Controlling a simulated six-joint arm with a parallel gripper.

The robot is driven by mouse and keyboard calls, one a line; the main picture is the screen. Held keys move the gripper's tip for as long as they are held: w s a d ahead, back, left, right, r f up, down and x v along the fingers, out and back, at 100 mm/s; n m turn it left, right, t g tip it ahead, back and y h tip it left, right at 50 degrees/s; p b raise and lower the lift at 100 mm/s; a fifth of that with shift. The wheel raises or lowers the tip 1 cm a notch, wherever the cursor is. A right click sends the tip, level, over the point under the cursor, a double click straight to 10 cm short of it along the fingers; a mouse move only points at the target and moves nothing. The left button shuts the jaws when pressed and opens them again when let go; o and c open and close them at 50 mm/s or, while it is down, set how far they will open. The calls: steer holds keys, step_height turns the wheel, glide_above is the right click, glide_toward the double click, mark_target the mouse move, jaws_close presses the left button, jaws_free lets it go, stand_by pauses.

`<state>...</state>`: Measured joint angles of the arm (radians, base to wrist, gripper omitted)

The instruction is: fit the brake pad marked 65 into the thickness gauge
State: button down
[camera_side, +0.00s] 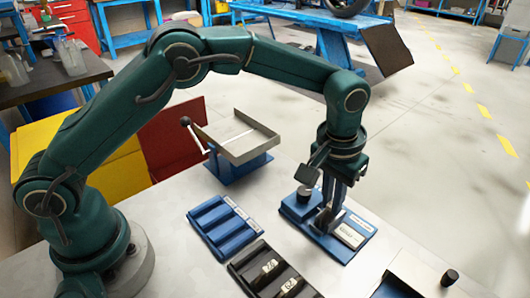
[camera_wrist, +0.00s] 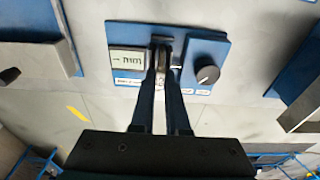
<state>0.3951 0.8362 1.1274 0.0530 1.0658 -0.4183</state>
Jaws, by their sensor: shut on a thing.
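The thickness gauge is a blue base (camera_side: 343,248) with a pale display panel and a dark knob; it also shows in the wrist view (camera_wrist: 221,50), with the display (camera_wrist: 128,61) left and the knob (camera_wrist: 207,74) right. My gripper (camera_side: 328,212) points down over the gauge's middle. In the wrist view my gripper (camera_wrist: 162,66) is shut on a small dark brake pad (camera_wrist: 164,55) between display and knob. The fingers hide much of the pad. I cannot read its mark or tell whether it is seated in the gauge.
A blue slotted rack (camera_side: 222,226) and a black rack (camera_side: 238,267) holding two pads stand left of the gauge. A tray on a blue stand (camera_side: 237,138) with a lever is behind. A pale box with a black knob (camera_side: 449,278) is front right. Bare metal table lies between them.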

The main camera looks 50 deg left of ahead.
stand_by(0.4)
steer(key=c, duration=0.8)
jaws_free()
steer(key=shift+c, duration=0.2)
steer(key=shift+r, duration=3.5)
